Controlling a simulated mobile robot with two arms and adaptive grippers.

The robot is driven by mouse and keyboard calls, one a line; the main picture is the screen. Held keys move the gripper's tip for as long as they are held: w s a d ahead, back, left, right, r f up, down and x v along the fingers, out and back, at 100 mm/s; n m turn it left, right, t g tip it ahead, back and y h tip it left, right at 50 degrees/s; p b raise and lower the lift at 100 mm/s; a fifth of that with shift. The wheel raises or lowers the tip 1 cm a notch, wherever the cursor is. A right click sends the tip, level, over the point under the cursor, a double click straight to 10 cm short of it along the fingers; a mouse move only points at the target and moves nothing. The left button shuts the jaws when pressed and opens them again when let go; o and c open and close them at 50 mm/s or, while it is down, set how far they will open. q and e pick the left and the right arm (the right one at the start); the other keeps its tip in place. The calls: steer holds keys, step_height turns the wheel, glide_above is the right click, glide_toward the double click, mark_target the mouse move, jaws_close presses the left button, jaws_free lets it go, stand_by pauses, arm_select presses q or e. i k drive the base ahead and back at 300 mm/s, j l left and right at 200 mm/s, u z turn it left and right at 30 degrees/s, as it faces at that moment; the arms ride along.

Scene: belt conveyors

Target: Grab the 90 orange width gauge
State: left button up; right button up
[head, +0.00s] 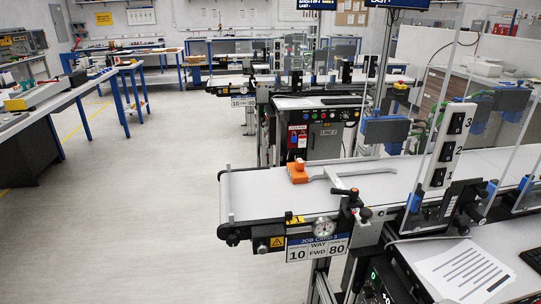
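A small orange block (297,172), which looks like the orange width gauge, lies on the near conveyor's pale belt (260,198), towards its left end. Any number on the block is too small to read. A light grey angled bar (335,180) lies on the belt just to its right; I cannot tell whether the two are joined. Neither of my grippers is in view.
A job card sign (318,249) hangs on the conveyor's front beside a dial (324,227) and a black clamp handle. A numbered switch box (449,145) and clear upright panels stand to the right. The floor (140,220) at left is open.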

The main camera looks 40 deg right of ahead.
mark_target(296, 174)
steer(key=i+z, duration=0.4)
steer(key=i+j+z, duration=0.2)
steer(key=z, duration=0.2)
steer(key=i+j+z, duration=0.25)
steer(key=z, duration=0.15)
steer(key=i+j+z, duration=0.2)
steer(key=j+z, duration=0.2)
